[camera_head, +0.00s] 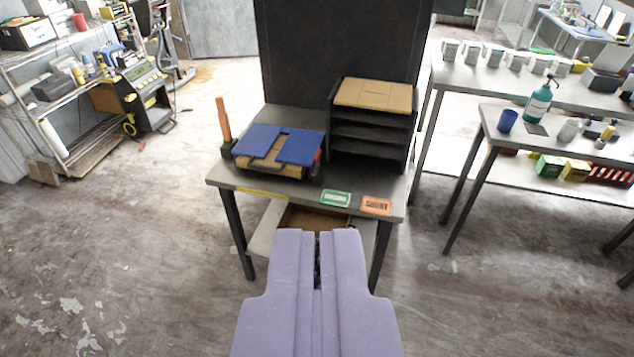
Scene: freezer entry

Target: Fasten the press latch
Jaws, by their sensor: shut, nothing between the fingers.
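My gripper (317,243) points forward from the bottom middle of the view, its two purple fingers together and empty. It is in front of a grey table (232,175) and appears apart from it. A blue-topped case or press-like item (262,138) with a tan lower part and dark edges lies on the left half of the tabletop. A small dark piece shows at its front edge. I cannot make out a press latch at this distance, nor whether one is fastened.
A black tray stack (370,132) with a tan top stands on the table's right, an orange-handled tool (224,120) at its left. Green (335,198) and orange (377,206) labels lie along the front edge. An open drawer (315,219) hangs below.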

